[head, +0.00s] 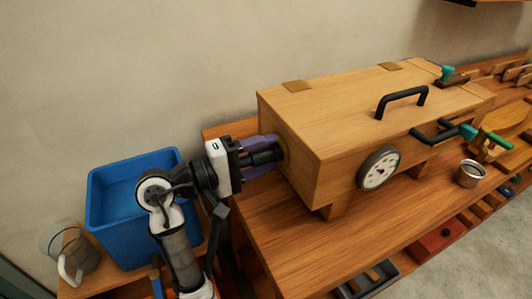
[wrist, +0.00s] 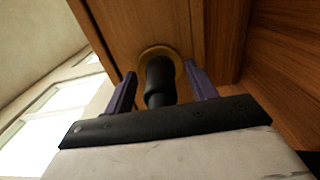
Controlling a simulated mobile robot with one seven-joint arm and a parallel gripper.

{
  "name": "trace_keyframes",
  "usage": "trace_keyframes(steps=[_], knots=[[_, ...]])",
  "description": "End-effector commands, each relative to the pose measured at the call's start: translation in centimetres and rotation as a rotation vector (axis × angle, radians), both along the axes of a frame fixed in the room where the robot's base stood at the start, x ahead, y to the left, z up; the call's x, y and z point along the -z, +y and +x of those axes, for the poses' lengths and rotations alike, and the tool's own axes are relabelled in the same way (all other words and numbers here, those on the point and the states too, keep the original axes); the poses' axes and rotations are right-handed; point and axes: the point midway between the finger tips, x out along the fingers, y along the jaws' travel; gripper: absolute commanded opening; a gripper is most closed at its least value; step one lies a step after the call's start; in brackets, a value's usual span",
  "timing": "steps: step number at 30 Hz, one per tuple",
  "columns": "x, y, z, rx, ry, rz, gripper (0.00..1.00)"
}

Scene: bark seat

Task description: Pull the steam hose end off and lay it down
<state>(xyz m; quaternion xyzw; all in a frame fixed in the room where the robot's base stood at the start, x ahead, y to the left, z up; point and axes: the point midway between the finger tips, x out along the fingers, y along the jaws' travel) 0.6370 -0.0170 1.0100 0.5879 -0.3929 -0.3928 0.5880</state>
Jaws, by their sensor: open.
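The steam hose end (head: 262,157) is a black cylinder on the left end face of the wooden steam box (head: 310,110). In the wrist view the hose end (wrist: 160,80) meets a round brass-coloured fitting (wrist: 163,52) on the box wall. My gripper (head: 263,152) is open, with its purple fingers on either side of the hose end. The wrist view shows a gap between each finger and the hose end. The rest of the hose is hidden behind the gripper.
A dial gauge (head: 379,168) and a black handle (head: 403,98) are on the box. A metal cup (head: 469,174) stands to the right. The bench front is mostly clear.

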Motion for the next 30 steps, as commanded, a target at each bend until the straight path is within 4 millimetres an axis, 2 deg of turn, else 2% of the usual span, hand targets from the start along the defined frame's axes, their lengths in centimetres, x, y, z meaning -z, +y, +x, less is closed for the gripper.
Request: trace_keyframes(steps=[26,30], knots=[[0.04,0.00,0.00,0.000,0.000,0.000,0.56],[0.04,0.00,0.00,0.000,0.000,0.000,0.39]])
